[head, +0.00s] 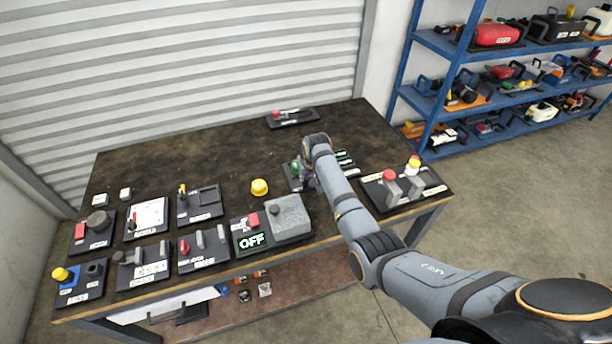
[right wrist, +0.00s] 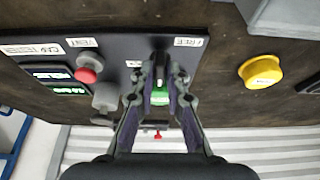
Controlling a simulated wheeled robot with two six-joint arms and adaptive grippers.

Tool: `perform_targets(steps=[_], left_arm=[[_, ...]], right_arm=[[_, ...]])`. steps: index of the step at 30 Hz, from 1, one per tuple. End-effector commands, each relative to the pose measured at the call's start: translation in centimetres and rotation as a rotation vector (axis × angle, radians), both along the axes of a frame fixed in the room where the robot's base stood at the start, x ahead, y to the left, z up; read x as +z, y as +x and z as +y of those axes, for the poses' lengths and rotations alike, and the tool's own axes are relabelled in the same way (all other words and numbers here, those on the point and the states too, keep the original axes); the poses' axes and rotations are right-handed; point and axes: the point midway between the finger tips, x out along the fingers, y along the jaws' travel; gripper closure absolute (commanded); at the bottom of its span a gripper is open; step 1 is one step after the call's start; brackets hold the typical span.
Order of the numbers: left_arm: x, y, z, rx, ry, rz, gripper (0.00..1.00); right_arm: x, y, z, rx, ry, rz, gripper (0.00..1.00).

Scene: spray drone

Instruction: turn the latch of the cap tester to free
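The cap tester (head: 296,184) is a dark panel near the middle of the table, partly hidden by my right arm. In the right wrist view its panel (right wrist: 195,55) carries a FREE label (right wrist: 187,41), a TEST label (right wrist: 81,42), a red button (right wrist: 88,68) and a lit display (right wrist: 60,78). A green part (right wrist: 160,96) shows between my fingers. The dark latch (right wrist: 160,68) stands between the fingertips of my right gripper (right wrist: 162,74), which look closed in on it. In the head view my right gripper (head: 306,181) is over the tester. My left gripper is out of view.
A yellow knob (head: 259,187) stands left of the tester. A panel reading OFF with a grey block (head: 289,216) is in front of it to the left. The table's back is mostly clear. Blue shelves (head: 440,45) stand beyond.

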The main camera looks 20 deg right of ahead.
Motion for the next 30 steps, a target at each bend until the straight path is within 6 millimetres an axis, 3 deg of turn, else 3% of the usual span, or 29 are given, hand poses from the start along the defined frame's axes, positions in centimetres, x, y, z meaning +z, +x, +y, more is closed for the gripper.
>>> perform_targets(steps=[17,30], left_arm=[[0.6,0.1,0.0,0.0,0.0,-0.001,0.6],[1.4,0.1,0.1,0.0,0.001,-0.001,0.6]], right_arm=[[0.2,0.0,-0.1,0.063,0.0,-0.001,1.0],[0.1,0.2,-0.4,0.42,0.0,-0.001,1.0]])
